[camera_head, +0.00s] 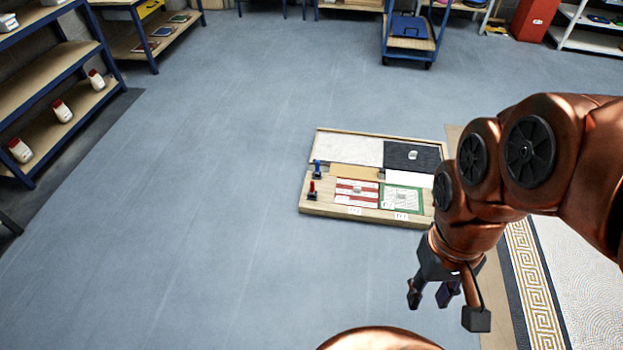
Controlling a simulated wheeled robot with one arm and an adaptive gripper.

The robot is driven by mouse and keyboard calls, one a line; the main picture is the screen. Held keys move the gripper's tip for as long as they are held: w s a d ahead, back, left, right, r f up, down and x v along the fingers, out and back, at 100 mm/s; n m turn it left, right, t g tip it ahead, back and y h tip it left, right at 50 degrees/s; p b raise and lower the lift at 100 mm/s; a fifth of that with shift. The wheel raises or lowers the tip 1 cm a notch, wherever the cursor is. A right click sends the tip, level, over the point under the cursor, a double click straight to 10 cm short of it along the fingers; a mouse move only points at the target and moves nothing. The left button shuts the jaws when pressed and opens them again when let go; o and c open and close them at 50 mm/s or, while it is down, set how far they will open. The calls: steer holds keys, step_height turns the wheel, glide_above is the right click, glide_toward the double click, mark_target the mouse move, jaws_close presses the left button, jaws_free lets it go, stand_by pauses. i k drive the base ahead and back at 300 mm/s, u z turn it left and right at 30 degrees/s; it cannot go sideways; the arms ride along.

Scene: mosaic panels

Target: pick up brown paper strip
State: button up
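A flat tan-brown strip (353,171), which looks like the brown paper strip, lies on a wooden board (330,212) on the floor. It is between a pale grey speckled panel behind and a red-and-white panel in front. Another long tan band (493,322) runs along the mosaic floor's edge at right, partly hidden by my arm; I cannot tell whether it is paper. My gripper (430,300) points down in front of the board's right end, apart from the strip. Its dark fingers are spread, with nothing seen between them.
The board also holds a dark panel (412,157), a green-framed panel (402,198), a white piece (410,179), and blue (317,169) and red (312,190) upright tools. Shelves (60,100) stand at left, a blue trolley (408,42) at the back. The floor left of the board is clear.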

mark_target(343, 170)
steer(key=u, duration=0.65)
steer(key=i, duration=0.75)
steer(key=u, duration=0.45)
steer(key=i, duration=1)
steer(key=z, duration=0.9)
steer(key=i, duration=1)
steer(key=z, duration=0.8)
